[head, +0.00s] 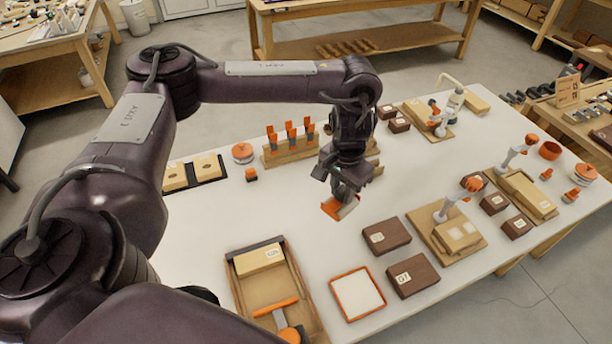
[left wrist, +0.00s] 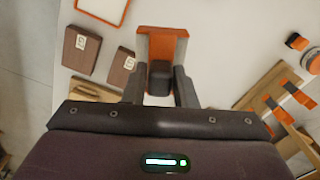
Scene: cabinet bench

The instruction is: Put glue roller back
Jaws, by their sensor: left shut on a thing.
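My left gripper (head: 345,192) is shut on an orange-edged tool (head: 341,208), held over the white table near its middle. A wooden rack (head: 284,156) with several orange-handled tools stands behind and left of the gripper. A wooden tray (head: 236,292) at the front holds a labelled block and an orange-handled item (head: 276,308). My right gripper is not in view.
An orange-rimmed white tray (head: 357,294) and dark brown boxes (head: 386,236) lie in front and right of the gripper. Wooden fixtures with orange-tipped arms (head: 445,229) stand farther right. Bare table lies left of the gripper, between rack and wooden tray.

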